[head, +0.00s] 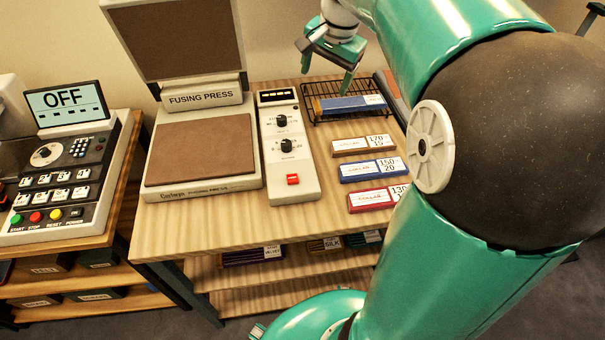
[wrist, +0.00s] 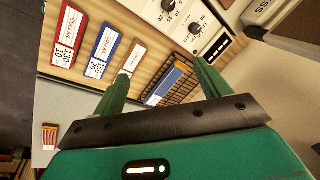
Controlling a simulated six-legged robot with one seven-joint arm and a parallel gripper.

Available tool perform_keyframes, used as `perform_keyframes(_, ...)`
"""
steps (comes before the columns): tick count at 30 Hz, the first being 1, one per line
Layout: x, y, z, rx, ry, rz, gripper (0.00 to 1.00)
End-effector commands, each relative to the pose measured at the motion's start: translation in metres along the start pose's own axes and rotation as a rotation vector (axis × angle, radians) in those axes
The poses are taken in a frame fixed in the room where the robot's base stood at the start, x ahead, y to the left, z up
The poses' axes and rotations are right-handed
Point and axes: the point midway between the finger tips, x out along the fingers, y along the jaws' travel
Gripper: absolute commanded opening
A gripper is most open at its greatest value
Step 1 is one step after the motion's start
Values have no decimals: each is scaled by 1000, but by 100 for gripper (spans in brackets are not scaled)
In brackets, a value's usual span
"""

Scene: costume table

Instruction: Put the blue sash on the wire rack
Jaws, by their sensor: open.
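The wire rack (head: 314,93) is a black wire basket at the back right of the table. A flat blue strip (head: 345,105) with a white label at its right end, which looks like the blue sash, lies on it. In the wrist view the blue strip (wrist: 168,80) shows between my fingers, with the rack's wires (wrist: 184,91) beside it. My gripper (head: 326,76) is open, its fingers pointing down above the rack, apart from the strip. In the wrist view my gripper (wrist: 162,76) holds nothing.
A control box (head: 288,165) and the open fusing press (head: 203,150) stand left. A panel reading OFF (head: 68,103) is farther left. The table's front middle is bare.

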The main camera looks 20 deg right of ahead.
Motion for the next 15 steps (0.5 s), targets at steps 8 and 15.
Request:
perform_keyframes(8,-20,18,83,-307,33,-76,76)
perform_keyframes(15,-23,42,151,-583,97,-108,76)
